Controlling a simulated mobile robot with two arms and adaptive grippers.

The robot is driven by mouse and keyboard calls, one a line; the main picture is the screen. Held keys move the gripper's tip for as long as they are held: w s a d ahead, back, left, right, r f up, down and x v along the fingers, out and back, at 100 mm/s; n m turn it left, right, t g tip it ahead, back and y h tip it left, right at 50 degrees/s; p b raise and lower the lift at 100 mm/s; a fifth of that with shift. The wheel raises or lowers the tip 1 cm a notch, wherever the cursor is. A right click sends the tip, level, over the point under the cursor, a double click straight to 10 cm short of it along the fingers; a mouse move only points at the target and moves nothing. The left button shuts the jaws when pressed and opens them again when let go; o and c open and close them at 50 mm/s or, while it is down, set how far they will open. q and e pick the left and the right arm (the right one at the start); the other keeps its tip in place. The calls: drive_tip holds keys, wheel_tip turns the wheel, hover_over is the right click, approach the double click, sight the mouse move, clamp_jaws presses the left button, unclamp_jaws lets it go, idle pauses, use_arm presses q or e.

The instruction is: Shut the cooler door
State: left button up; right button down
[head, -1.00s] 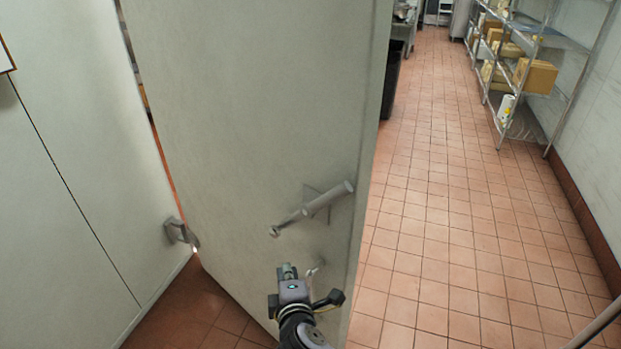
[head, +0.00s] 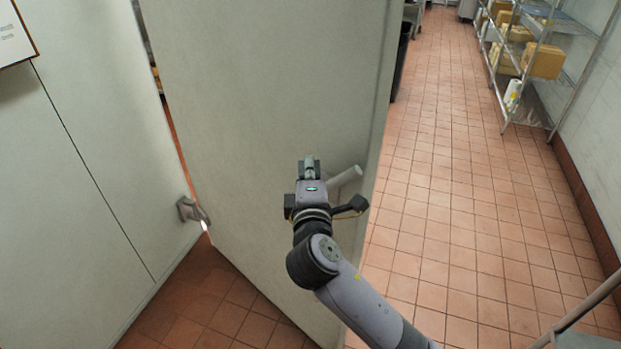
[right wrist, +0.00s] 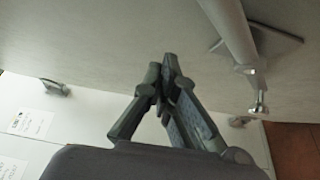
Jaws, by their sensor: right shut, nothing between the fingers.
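The cooler door (head: 240,110) is a large pale grey-green panel standing ajar in the middle of the head view, with a gap along its left edge beside the wall. Its metal handle (head: 346,177) is partly hidden behind my right gripper (head: 309,166) in that view. In the right wrist view, the handle (right wrist: 230,30) is at the upper right, beside the gripper (right wrist: 168,68). The right fingers are together and empty, close to the door's face; I cannot tell whether they touch it. My left gripper is not in view.
The pale wall panel (head: 70,170) at left carries a metal latch piece (head: 190,210) near the gap. To the right is open tiled floor (head: 450,200). Wire shelves (head: 530,60) with boxes stand along the right wall. A dark bin (head: 401,62) shows behind the door's edge.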

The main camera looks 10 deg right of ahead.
sight(321, 145)
drive_tip(key=shift+w+d+p, duration=0.3)
drive_tip(key=shift+w+d, duration=0.25)
drive_tip(key=shift+d, duration=0.3)
drive_tip(key=shift+w+d+p, duration=0.25)
drive_tip(key=shift+w+d, duration=0.25)
drive_tip(key=shift+d, duration=0.35)
